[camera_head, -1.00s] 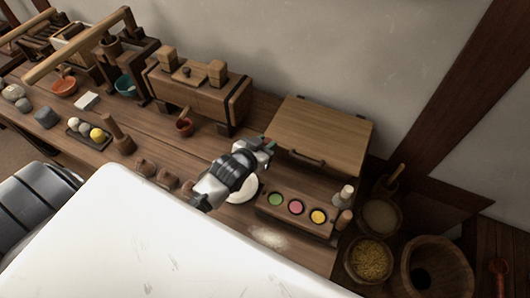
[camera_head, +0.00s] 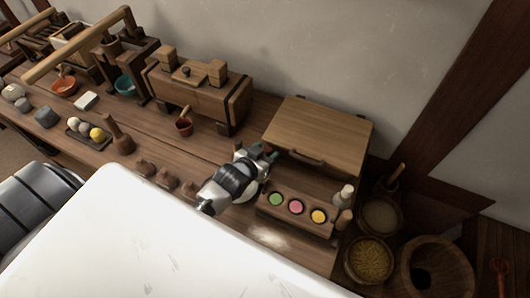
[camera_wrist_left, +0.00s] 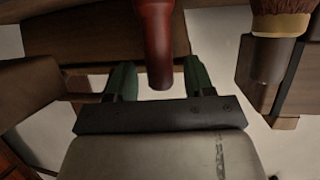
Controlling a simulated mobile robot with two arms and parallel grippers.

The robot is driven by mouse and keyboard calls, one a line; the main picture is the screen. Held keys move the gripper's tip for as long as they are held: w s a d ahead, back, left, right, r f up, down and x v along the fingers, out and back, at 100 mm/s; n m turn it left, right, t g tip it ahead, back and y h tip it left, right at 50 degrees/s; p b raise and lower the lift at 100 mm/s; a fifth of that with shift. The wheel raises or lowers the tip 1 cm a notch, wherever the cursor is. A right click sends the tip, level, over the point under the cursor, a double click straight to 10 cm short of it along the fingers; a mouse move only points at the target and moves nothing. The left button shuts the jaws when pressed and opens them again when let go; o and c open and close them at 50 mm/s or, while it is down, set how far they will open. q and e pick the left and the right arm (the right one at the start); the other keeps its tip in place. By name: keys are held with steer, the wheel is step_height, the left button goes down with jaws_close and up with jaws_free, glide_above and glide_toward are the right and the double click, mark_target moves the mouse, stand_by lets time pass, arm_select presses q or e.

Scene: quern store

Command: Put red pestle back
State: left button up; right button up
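My left gripper (camera_head: 268,153) is at the front edge of the wooden slant-topped box (camera_head: 318,133), above the bench. In the left wrist view the red pestle (camera_wrist_left: 158,42), a dark red rod with a rounded end, lies between its two green fingers (camera_wrist_left: 159,82). In the head view only a small reddish spot shows at the fingertips. A small red-brown mortar (camera_head: 184,128) with a handle sticking up stands to the left. My right gripper is not in view.
A wooden block (camera_head: 268,209) with green, pink and yellow wells lies close right of my gripper. Two short upright tools stand at its right end. Baskets (camera_head: 368,259) stand beyond the bench's right end. A brush (camera_wrist_left: 281,22) shows in the wrist view.

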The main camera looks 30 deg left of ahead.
arm_select(q)
steer(key=shift+r, duration=0.2)
steer(key=v, duration=1.2)
stand_by(1.0)
